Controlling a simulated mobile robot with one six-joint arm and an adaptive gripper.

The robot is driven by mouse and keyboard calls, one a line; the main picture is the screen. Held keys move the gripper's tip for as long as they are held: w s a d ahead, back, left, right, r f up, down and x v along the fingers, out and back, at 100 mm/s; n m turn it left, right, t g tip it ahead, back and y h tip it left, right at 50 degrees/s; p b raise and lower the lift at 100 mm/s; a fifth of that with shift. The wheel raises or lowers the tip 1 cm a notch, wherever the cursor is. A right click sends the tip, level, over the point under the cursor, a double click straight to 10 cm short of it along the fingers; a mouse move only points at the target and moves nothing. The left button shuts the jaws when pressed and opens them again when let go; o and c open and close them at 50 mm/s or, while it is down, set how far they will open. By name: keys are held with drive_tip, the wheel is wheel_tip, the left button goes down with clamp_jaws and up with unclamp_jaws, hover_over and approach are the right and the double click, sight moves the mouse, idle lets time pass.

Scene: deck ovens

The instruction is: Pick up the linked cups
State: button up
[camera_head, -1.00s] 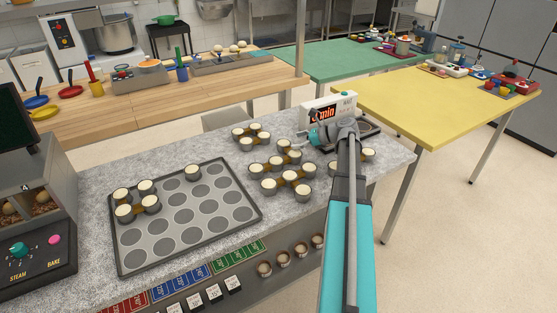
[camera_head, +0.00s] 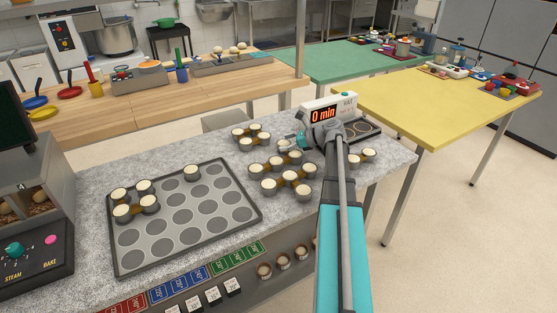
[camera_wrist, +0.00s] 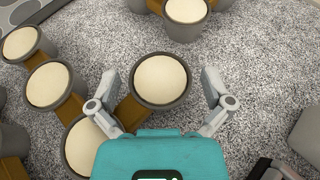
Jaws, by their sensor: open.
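In the wrist view my gripper (camera_wrist: 160,88) is open, with one finger on each side of a cup (camera_wrist: 160,78). A brown link (camera_wrist: 130,111) runs from that cup to another cup (camera_wrist: 88,147), partly hidden by my gripper. I cannot tell whether the fingers touch the cup.
A dark baking tray (camera_head: 213,237) with round wells holds a few cups at the left. A white timer unit (camera_head: 322,114) reading "0 min" stands behind my gripper. In the wrist view, neighbouring cups (camera_wrist: 48,83) crowd the left; bare counter (camera_wrist: 265,75) lies right.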

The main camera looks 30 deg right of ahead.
drive_tip(key=c, duration=1.2)
drive_tip(key=shift+r, duration=0.15)
wheel_tip(320, 180, up, 3)
drive_tip(key=p, duration=0.3)
drive_tip(key=s+a+r+p, duration=0.6)
drive_tip(key=s+r+p, duration=0.3)
drive_tip(key=s, duration=0.3)
drive_tip(key=shift+s+r+p, duration=0.3)
drive_tip(key=shift+r+p, duration=0.05)
drive_tip(key=shift+p, duration=0.15)
